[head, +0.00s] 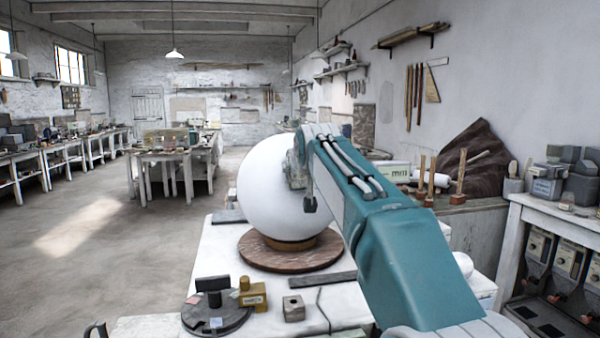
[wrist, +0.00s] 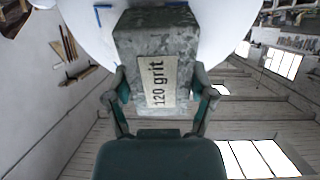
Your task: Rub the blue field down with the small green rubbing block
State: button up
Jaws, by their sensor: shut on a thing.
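My gripper (wrist: 162,84) is shut on a mottled grey-green block (wrist: 158,38) with a "120 grit" label, one finger on each side. The block's far end is up against the white plaster sphere (wrist: 82,22); I cannot tell if it touches. Blue corner marks (wrist: 103,7) show on the sphere beside the block; the rest of the blue field is hidden. In the head view the sphere (head: 265,195) sits on a round brown turntable (head: 270,260). My arm reaches to its right side and hides the block there.
On the white bench (head: 215,260) in front are a dark round tray (head: 217,318), a brass-coloured block (head: 253,295), a small grey cube (head: 293,308) and a flat dark bar (head: 308,282). Mallets (head: 461,180) stand to the right. Open floor lies left.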

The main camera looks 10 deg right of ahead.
aim_at(303, 186)
jog(key=shift+s+d+f, duration=0.1)
jog(key=shift+s+f, duration=0.2)
jog(key=shift+f, duration=0.4)
jog(key=shift+s+a+f, duration=0.1)
jog(key=shift+s+f, duration=0.15)
jog(key=shift+f, duration=0.4)
jog(key=shift+s+d+f, duration=0.1)
jog(key=shift+s+f, duration=0.2)
jog(key=shift+f, duration=0.4)
jog(key=shift+w+r, duration=0.3)
jog(key=shift+r, duration=0.4)
jog(key=shift+w+r, duration=0.3)
jog(key=shift+r, duration=0.4)
jog(key=shift+w+r, duration=0.3)
jog(key=shift+r, duration=0.4)
jog(key=shift+s+f, duration=0.1)
jog(key=shift+s, duration=0.05)
jog(key=shift+s+f, duration=0.65)
jog(key=shift+s, duration=0.3)
